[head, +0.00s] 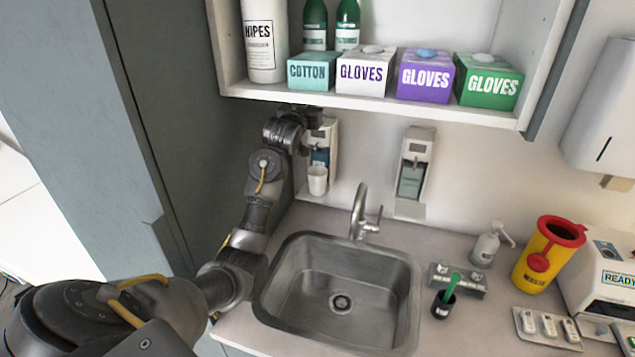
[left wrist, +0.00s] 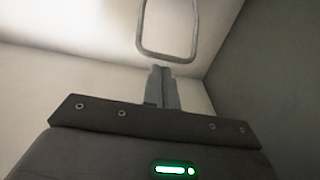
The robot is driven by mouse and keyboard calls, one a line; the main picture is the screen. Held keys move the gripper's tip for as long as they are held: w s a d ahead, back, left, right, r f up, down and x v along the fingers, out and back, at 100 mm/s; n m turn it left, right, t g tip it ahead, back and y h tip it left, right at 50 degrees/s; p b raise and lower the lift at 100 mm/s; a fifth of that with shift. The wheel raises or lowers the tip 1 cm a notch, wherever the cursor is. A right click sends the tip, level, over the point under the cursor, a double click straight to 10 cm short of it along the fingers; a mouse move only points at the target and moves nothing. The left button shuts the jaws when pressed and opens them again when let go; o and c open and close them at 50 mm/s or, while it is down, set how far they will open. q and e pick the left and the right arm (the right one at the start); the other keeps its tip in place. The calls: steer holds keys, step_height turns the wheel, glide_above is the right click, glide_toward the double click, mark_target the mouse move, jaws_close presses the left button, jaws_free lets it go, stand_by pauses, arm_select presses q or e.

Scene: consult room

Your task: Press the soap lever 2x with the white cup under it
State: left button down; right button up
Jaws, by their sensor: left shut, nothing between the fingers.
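A white wall dispenser (head: 329,137) with a blue label hangs left of the tap, partly hidden by my left arm. The white cup (head: 317,180) is upright at its lower end, under the dispenser's body. My left gripper (left wrist: 162,72) is shut and empty. In the left wrist view a grey looped lever (left wrist: 168,52) is just beyond its fingertips; I cannot tell whether they touch. In the head view my left gripper (head: 312,117) is at the top of this dispenser, its fingertips hard to make out. My right gripper is not in view.
A second wall dispenser (head: 413,172) hangs right of the tap (head: 360,212). A shelf (head: 375,101) with glove boxes is just above my left gripper. A steel sink (head: 283,292) is below. A cabinet side (head: 175,120) stands close on the left.

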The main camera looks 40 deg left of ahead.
arm_select(q)
steer(key=shift+f, duration=0.15)
stand_by(0.5)
step_height(320, 180, down, 5)
steer(key=b, duration=0.3)
steer(key=shift+s+d+f, duration=0.1)
steer(key=shift+s, duration=0.05)
stand_by(0.7)
steer(key=shift+w+r+p, duration=0.2)
steer(key=shift+r+p, duration=0.6)
steer(key=shift+r, duration=0.5)
steer(key=shift+w+r+p, duration=0.15)
steer(key=shift+r+p, duration=0.65)
steer(key=shift+r, duration=0.45)
steer(key=shift+f, duration=0.1)
